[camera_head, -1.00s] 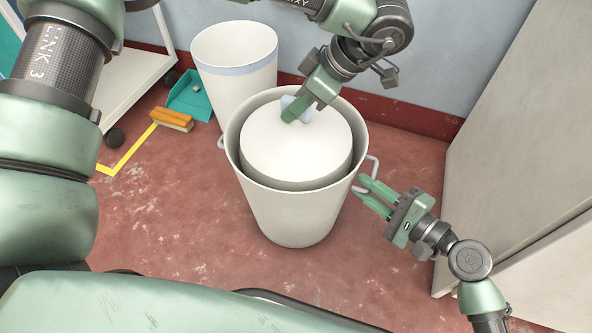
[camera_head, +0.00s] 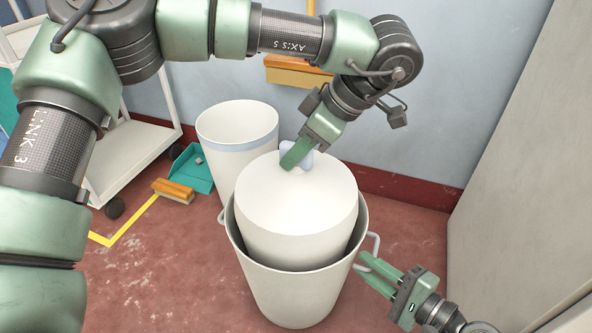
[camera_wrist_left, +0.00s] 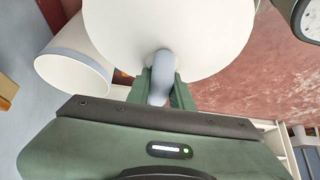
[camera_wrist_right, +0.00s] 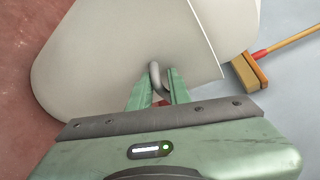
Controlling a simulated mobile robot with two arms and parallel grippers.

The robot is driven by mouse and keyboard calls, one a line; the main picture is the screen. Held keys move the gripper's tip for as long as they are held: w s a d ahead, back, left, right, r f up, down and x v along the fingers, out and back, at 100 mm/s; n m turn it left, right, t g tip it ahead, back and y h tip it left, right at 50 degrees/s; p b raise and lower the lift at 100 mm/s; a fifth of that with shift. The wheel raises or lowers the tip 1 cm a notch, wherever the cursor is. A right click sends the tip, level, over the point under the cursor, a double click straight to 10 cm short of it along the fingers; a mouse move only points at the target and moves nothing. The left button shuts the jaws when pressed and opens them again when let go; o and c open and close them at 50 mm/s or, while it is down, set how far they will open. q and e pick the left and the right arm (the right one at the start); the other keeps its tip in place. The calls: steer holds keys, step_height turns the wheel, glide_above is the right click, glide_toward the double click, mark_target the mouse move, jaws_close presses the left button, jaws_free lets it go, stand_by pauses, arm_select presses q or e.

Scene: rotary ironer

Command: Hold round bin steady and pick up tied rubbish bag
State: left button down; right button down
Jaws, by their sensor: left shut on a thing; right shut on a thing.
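The round bin (camera_head: 292,302) is a pale, tapered bin on the red floor with a wire handle on each side. The tied rubbish bag (camera_head: 300,205) is a white, smooth, rounded bundle with a pale blue tied neck. Its upper part stands above the bin's rim and its lower part is hidden inside. My left gripper (camera_head: 297,156) is shut on the bag's neck, which also shows in the left wrist view (camera_wrist_left: 161,78). My right gripper (camera_head: 364,262) is shut on the bin's right handle (camera_head: 374,245), seen too in the right wrist view (camera_wrist_right: 155,75).
A second pale bin (camera_head: 237,135) with a blue band stands close behind. A teal dustpan (camera_head: 193,168) and an orange brush (camera_head: 173,190) lie at the left near a white trolley (camera_head: 140,150). A pale cabinet (camera_head: 510,160) stands at the right.

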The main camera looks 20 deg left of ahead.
arm_select(q)
steer(key=shift+r, duration=1.1)
arm_select(e)
steer(key=shift+s+f, duration=0.1)
steer(key=shift+f, duration=0.1)
steer(key=c, duration=1.3)
jaws_free()
steer(key=shift+o, duration=0.3)
steer(key=shift+r, duration=0.1)
